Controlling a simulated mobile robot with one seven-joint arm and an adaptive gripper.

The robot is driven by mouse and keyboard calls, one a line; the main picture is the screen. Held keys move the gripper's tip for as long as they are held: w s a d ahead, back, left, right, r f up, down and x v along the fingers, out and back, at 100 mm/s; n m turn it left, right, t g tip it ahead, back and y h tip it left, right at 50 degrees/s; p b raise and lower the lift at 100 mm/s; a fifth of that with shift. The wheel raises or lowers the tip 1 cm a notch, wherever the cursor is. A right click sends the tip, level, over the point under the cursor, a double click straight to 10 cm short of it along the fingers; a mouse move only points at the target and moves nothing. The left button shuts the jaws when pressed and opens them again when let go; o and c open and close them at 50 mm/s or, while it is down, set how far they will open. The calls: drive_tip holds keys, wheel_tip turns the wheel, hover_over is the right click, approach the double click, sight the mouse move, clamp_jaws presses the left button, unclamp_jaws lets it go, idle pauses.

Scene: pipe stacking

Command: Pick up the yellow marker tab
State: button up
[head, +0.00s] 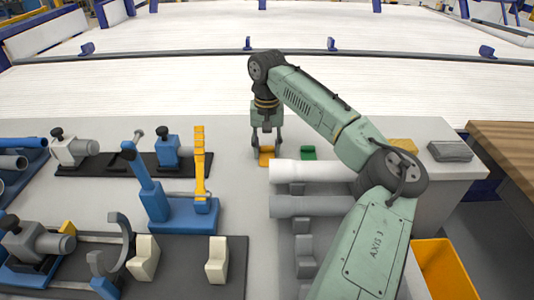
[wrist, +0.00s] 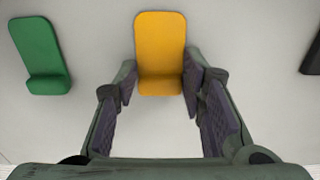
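The yellow marker tab (wrist: 160,45) lies on the grey table, centred at the top of the wrist view. It also shows in the head view (head: 266,158) below my gripper. My gripper (head: 266,146) points down at it. In the wrist view my gripper (wrist: 160,88) has its two fingers apart, one on each side of the tab's lower end. There is a small gap on the left; the right finger is very close to the tab, and I cannot tell whether it touches.
A green tab (wrist: 42,55) lies left of the yellow one in the wrist view; it also shows in the head view (head: 308,153). A white pipe (head: 310,171) and a grey pipe (head: 310,206) lie nearby. A blue clamp stand (head: 155,195) stands to the left.

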sight(267, 154)
drive_tip(key=c, duration=0.4)
drive_tip(key=shift+o, duration=0.2)
wheel_tip(267, 154, up, 10)
drive_tip(key=b, duration=0.1)
drive_tip(key=shift+b, duration=0.3)
